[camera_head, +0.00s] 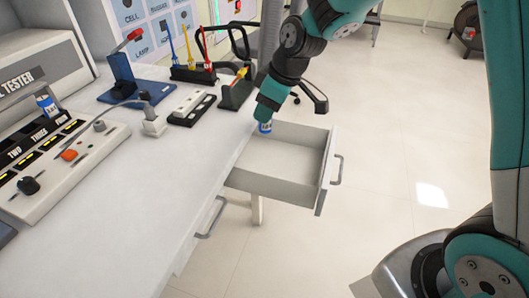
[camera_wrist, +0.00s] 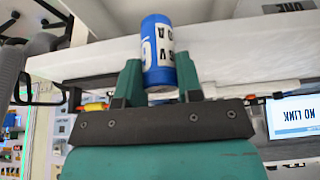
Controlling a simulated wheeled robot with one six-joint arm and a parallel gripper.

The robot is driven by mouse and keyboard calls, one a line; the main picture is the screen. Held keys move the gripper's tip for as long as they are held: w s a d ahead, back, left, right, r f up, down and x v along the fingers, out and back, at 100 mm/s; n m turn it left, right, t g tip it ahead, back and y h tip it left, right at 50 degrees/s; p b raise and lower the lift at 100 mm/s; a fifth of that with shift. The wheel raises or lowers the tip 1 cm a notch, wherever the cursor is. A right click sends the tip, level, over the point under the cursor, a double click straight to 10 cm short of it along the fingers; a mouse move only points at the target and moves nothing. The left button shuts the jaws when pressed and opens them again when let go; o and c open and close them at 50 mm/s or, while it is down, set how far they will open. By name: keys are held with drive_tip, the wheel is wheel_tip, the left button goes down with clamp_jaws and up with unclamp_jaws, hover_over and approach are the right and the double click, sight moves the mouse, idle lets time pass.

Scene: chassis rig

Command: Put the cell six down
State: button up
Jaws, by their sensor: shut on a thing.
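A blue cell with a white label (camera_wrist: 158,45) is held between the two green fingers of my gripper (camera_wrist: 158,82) in the wrist view. In the head view my gripper (camera_head: 265,114) points down at the back corner of an open drawer, and the lower part of the held cell (camera_head: 265,127) shows below it. I cannot tell whether the cell touches the drawer. Its number is not clearly readable.
The open drawer (camera_head: 282,187) looks empty. The white bench (camera_head: 130,220) is clear at the front. A blue-based stand (camera_head: 137,92), a rack of coloured tools (camera_head: 193,73) and a black-and-white block (camera_head: 191,108) stand toward its back. A screen (camera_wrist: 294,117) shows in the wrist view.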

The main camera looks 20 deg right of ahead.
wheel_tip(320, 180, down, 12)
drive_tip(key=shift+r+b, duration=0.2)
drive_tip(key=shift+b, duration=0.85)
drive_tip(key=shift+r, duration=0.1)
drive_tip(key=o, duration=1)
drive_tip(key=shift+c, duration=0.2)
drive_tip(key=p+v, duration=0.3)
drive_tip(key=v, duration=0.8)
drive_tip(key=s+a+r+m+g, duration=0.1)
drive_tip(key=s+r, duration=0.4)
drive_tip(key=s, duration=0.7)
drive_tip(key=s+a+r+m+g, duration=0.1)
drive_tip(key=s+a+r, duration=0.3)
drive_tip(key=s, duration=0.8)
drive_tip(key=shift+a+r+m+g, duration=0.15)
drive_tip(key=shift+r+m+g, duration=0.25)
drive_tip(key=shift+r+m, duration=0.4)
